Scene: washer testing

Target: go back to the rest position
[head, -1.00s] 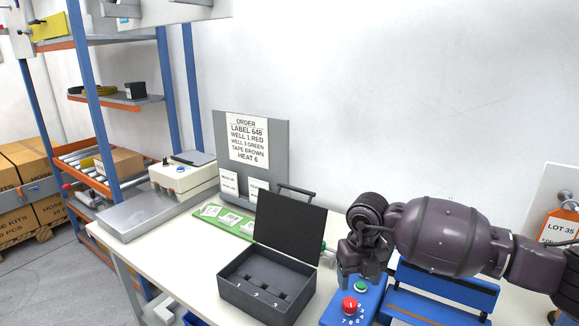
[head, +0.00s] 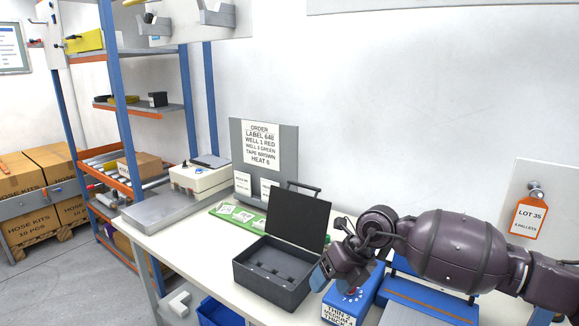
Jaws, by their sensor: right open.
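My right gripper (head: 340,268) comes in from the right on a dark purple arm and hangs over the blue button box (head: 352,295), just right of the open black case (head: 270,275). Its fingers are apart and I see nothing held between them. The gripper hides part of the top of the box, including its buttons. The case stands on the white table (head: 205,262) with its lid raised and wells inside. My left gripper is not in view.
A blue-framed device (head: 430,300) lies under my right forearm. An order board (head: 264,160), green card strip (head: 238,218) and white machine (head: 199,177) stand along the back. A blue bin (head: 222,313) is below the table edge. Shelving (head: 125,110) stands at left.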

